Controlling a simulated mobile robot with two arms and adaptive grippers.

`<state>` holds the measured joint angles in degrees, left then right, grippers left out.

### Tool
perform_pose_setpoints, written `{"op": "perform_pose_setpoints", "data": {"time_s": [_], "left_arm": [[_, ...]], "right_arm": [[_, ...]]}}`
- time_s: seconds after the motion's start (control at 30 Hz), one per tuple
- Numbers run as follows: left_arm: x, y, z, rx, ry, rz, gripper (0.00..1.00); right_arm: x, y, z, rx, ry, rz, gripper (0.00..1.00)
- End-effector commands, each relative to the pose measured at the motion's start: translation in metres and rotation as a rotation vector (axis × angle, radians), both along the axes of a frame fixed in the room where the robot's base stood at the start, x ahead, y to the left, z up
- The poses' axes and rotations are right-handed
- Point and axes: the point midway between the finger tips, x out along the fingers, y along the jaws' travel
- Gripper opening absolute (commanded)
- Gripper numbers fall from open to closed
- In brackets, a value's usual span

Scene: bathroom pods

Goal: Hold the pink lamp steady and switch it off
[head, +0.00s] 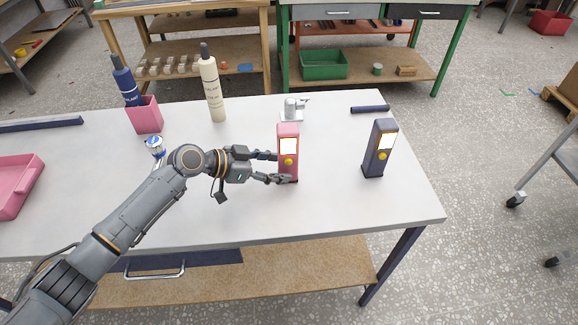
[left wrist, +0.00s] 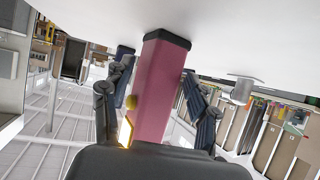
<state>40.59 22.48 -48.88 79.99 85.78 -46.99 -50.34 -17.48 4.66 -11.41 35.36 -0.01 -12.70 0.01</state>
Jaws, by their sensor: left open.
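The pink lamp (head: 288,171) stands upright on the white table, with a bright lit panel and a round yellow button on its front. My left gripper (head: 284,167) is open, with its fingers on either side of the lamp body; whether they touch it is unclear. In the left wrist view the pink lamp (left wrist: 158,90) stands between the two spread fingers (left wrist: 158,98), seen upside down, with its yellow button and glowing panel at the left edge. A dark blue lamp (head: 378,152) with a lit panel and yellow button stands to the right. My right gripper is not in view.
The white table (head: 330,205) is clear in front of the lamps. A silver-white fixture (head: 291,110) stands behind the pink lamp. A cream bottle (head: 212,90), a pink cup (head: 145,116) with a blue bottle, and a pink tray (head: 18,188) are left. A dark bar (head: 370,109) lies back right.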

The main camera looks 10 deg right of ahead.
Motion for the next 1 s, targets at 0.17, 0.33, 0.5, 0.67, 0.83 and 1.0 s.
{"op": "perform_pose_setpoints", "data": {"time_s": [0.17, 0.33, 0.5, 0.67, 0.83, 1.0], "left_arm": [[0.005, -0.016, -0.014, -0.001, 0.000, -0.001, 0.59], [0.007, -0.023, -0.015, 0.001, 0.001, 0.000, 0.59], [0.007, -0.023, -0.015, 0.001, 0.001, 0.000, 0.59], [0.007, -0.023, -0.015, 0.001, 0.001, 0.000, 0.53], [0.007, -0.023, -0.015, 0.001, 0.002, 0.000, 0.19], [0.007, -0.023, -0.015, 0.001, 0.002, 0.000, 0.18]], "right_arm": [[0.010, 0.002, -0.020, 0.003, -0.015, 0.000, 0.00], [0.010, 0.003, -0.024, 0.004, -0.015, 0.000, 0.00], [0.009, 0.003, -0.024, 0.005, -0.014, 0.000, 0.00], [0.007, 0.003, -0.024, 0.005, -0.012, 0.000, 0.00], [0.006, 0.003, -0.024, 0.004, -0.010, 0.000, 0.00], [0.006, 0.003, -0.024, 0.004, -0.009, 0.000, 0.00]]}}
